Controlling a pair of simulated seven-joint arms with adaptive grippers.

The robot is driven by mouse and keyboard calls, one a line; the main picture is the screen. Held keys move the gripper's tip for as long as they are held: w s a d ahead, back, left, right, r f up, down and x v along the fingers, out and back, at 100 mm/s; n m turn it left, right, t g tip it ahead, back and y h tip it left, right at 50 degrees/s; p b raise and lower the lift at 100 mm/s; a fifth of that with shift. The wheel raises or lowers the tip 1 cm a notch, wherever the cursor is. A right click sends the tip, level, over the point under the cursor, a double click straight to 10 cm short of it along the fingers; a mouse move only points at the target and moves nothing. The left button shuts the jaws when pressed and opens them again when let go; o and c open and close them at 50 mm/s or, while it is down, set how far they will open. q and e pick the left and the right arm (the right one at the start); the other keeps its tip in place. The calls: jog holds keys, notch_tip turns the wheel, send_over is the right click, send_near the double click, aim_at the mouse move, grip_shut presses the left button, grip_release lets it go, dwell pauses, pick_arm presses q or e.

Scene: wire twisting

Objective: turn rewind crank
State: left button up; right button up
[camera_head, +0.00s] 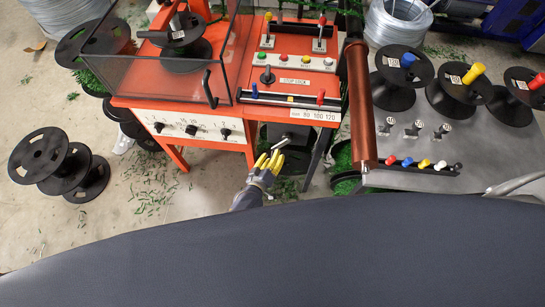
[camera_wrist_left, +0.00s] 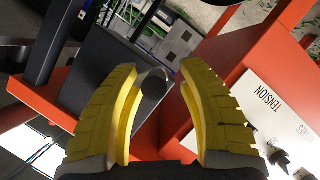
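My left gripper (camera_head: 269,161) reaches in below the front of the orange machine (camera_head: 204,142), beside its right-hand leg. Its yellow fingers are apart in the left wrist view (camera_wrist_left: 158,72). A small grey metal handle (camera_head: 281,142), which looks like the rewind crank, sits just beyond the fingertips under the machine's right section. My right gripper is not in view.
The machine's front panel with knobs (camera_head: 191,130) is left of my left gripper. A grey table (camera_head: 435,178) with spools and coloured pegs stands at the right. Black spools (camera_head: 50,160) lie on the floor at the left. Green scraps litter the floor.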

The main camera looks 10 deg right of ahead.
pick_arm(q)
jog(key=shift+d+r, duration=0.1)
jog(key=shift+s, duration=0.4)
jog(key=v, duration=1.1)
jog(key=shift+a, duration=0.3)
jog(key=shift+r, duration=0.1)
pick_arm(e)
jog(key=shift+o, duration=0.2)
